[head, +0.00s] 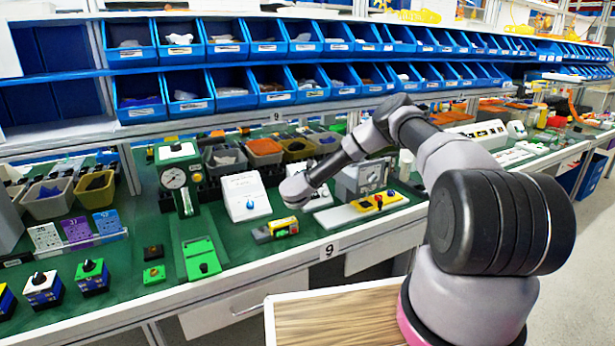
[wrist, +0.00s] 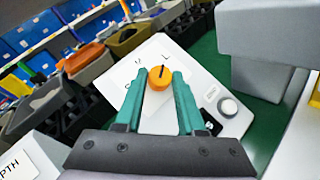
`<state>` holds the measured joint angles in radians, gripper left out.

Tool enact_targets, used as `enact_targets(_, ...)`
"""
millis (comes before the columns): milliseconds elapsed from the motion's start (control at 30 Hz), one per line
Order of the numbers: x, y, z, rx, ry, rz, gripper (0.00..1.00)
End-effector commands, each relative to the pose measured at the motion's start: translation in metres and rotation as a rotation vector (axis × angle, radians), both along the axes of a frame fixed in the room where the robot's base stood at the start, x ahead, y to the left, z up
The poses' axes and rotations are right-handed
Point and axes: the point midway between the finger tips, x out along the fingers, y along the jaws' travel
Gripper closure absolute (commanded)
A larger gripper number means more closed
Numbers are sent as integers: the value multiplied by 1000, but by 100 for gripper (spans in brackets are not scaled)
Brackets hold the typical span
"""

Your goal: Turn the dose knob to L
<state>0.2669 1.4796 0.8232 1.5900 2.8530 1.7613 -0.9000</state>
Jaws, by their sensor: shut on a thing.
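The dose knob (wrist: 161,78) is a round orange knob with a dark pointer line, on a tilted white panel (wrist: 190,75) in the wrist view. Letters are printed around it; an L is near its upper side. The pointer line points up in the picture, leaning slightly right. My gripper (wrist: 158,80) is shut on the knob, with one teal finger on each side. In the head view my arm's end hides the knob and most of the white panel (head: 321,196).
A white round button (wrist: 228,107) sits on the same panel, right of the knob. A white box with a blue knob (head: 245,197) stands to the left. A grey block (wrist: 262,45) rises close on the right. Bins (head: 264,148) line the back.

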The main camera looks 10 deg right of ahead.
Motion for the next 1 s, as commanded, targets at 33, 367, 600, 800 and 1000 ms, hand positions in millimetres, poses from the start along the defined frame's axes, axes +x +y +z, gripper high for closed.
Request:
enact_targets(33,0,-1,-1,3,1,-5,100)
enact_targets(367,0,-1,0,4,2,-7,100)
enact_targets(600,0,-1,0,4,1,-5,32)
enact_targets(800,-1,0,0,4,1,-4,32)
enact_targets(1000,-21,9,5,3,0,-1,32)
